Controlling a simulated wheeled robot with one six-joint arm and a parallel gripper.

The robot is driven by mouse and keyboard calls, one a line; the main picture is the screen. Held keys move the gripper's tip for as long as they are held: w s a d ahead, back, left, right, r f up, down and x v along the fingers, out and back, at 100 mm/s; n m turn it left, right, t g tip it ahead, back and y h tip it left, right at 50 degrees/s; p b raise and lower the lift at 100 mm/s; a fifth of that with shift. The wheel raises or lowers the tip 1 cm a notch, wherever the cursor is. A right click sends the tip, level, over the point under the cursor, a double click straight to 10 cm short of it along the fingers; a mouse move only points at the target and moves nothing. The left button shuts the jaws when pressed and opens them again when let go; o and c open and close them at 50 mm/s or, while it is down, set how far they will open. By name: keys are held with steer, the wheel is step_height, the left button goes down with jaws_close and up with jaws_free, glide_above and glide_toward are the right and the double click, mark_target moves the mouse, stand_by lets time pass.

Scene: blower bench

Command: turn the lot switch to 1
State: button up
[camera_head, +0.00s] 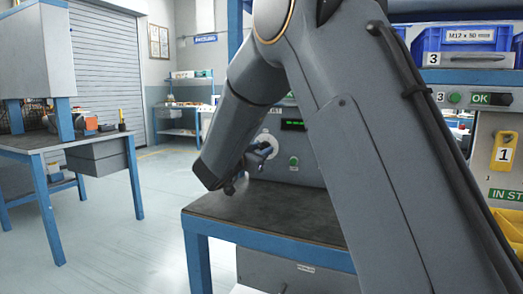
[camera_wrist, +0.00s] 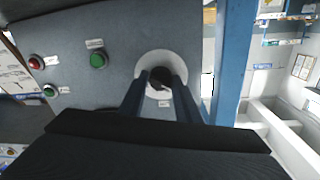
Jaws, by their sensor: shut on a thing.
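The lot switch (camera_wrist: 160,75) shows in the wrist view as a dark round knob on a pale round plate, set in a grey panel (camera_wrist: 115,85). My gripper (camera_wrist: 161,82) has its two fingers on either side of the knob and is shut on it. Which position the knob points to cannot be told, and no position numbers are readable. In the head view my gripper (camera_head: 258,156) is at the front of the grey panel (camera_head: 312,170), and my arm hides much of the panel.
On the panel in the wrist view are a red button (camera_wrist: 36,62), a green button (camera_wrist: 97,60) and a pale-rimmed green button (camera_wrist: 50,91). A blue post (camera_wrist: 231,60) stands close to the right of the switch. The dark bench top (camera_head: 285,215) below is largely bare.

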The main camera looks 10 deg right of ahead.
steer(key=m, duration=0.3)
steer(key=shift+a+r+p, duration=0.1)
steer(key=shift+p, duration=0.3)
steer(key=shift+m+y, duration=0.3)
steer(key=shift+m, duration=1.7)
steer(key=o, duration=1)
steer(key=shift+a, duration=0.1)
steer(key=shift+c, duration=0.2)
steer(key=shift+o, duration=0.2)
